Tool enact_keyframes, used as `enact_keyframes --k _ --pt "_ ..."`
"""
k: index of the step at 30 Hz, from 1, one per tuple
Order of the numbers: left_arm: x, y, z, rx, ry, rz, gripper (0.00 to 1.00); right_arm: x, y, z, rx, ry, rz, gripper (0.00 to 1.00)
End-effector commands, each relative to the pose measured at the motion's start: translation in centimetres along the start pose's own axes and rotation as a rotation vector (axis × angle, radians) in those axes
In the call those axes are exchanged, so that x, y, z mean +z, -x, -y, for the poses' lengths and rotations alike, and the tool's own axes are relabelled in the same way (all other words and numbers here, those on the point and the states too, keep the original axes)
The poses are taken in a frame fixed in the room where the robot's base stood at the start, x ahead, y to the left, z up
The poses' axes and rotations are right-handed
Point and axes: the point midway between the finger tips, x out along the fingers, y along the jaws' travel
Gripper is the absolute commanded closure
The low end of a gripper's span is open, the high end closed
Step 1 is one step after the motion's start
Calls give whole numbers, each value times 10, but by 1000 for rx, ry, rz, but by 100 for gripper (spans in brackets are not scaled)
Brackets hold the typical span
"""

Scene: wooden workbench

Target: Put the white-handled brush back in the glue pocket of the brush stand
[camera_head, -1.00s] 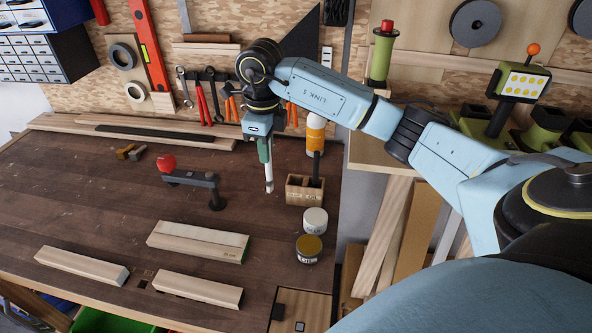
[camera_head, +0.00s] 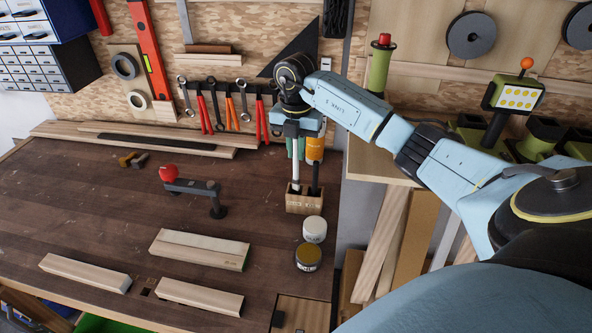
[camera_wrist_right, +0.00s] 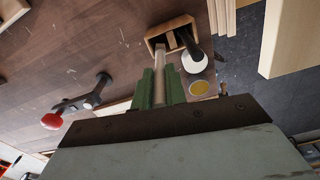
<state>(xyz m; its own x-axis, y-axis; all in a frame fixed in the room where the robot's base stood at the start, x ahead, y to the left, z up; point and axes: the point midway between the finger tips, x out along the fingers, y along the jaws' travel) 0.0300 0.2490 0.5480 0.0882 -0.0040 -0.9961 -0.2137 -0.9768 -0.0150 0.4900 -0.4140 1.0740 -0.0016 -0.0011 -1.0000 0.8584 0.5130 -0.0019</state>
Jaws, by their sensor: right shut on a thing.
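My right gripper (camera_head: 295,152) is shut on the white-handled brush (camera_head: 295,174) and holds it upright. In the right wrist view, the brush (camera_wrist_right: 159,84) sits between the green fingers (camera_wrist_right: 157,88). The wooden brush stand (camera_head: 303,206) stands at the right of the bench. The brush's lower end is at the stand's left pocket in the head view; I cannot tell how far inside it is. A black-handled brush (camera_head: 315,178) stands in the right pocket. The stand (camera_wrist_right: 155,37) also shows in the right wrist view. My left gripper is out of view.
A white jar (camera_head: 314,229) and a yellow-lidded jar (camera_head: 308,254) stand in front of the stand. An orange-and-white bottle (camera_head: 316,152) is behind it. A red-knobbed clamp (camera_head: 194,187) stands to the left. Wood blocks (camera_head: 200,248) lie nearer.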

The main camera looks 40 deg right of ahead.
Motion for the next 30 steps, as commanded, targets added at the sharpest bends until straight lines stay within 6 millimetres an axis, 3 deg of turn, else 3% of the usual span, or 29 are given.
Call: enact_keyframes --k 3,10,15,27,28,30 --pt "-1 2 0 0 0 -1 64 -1 -20 0 0 0 -2 100" --pt "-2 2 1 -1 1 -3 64 -1 -39 0 1 3 -2 100" --pt "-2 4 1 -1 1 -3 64 -1 -63 0 0 3 -2 100" --pt "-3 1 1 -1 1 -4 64 0 -70 0 2 4 1 100" --pt "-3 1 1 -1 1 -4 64 0 -70 0 2 4 1 85" --pt "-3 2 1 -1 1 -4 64 0 -70 0 2 4 1 76"
